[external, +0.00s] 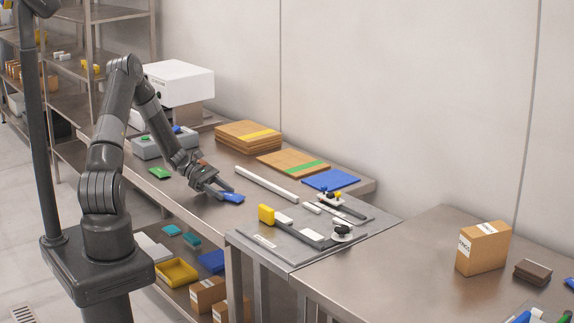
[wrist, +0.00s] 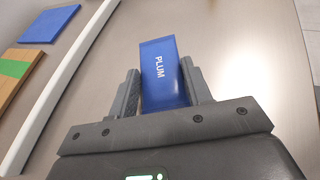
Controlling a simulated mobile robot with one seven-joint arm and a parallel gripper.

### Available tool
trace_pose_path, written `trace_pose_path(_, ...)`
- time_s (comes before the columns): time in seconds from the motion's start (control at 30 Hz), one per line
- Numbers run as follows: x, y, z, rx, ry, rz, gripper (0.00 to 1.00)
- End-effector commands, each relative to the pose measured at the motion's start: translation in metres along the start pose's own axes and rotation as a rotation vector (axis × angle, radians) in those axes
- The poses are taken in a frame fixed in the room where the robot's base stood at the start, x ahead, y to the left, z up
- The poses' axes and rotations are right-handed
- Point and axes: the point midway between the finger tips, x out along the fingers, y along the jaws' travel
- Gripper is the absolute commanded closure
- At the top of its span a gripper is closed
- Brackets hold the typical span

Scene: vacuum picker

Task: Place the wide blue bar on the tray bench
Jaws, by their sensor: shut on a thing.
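The wide blue bar (wrist: 162,74), printed PLUM in white, is between the two fingers of my gripper (wrist: 160,95) in the wrist view. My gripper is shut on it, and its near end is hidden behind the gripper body. In the external view the blue bar (external: 232,197) sticks out from my gripper (external: 219,192), low over the steel bench (external: 190,205). I cannot tell whether the bar touches the bench top. Which bench is the tray bench is not marked in the frames.
A long white bar (external: 266,185) lies beyond my gripper. A fixture plate (external: 275,245) with clamps and a yellow block (external: 266,214) is to the right. A flat blue sheet (external: 329,180) and cardboard stacks (external: 248,135) lie behind. A green packet (external: 159,173) lies left.

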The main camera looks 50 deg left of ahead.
Motion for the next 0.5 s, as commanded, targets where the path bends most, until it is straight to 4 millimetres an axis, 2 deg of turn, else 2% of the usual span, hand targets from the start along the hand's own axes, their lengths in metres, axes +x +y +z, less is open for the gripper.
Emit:
trace_pose_path(0.27,-0.001,0.000,0.001,0.001,0.001,0.000,0.81)
trace_pose_path(0.5,-0.008,0.001,0.018,0.002,0.002,0.001,0.81)
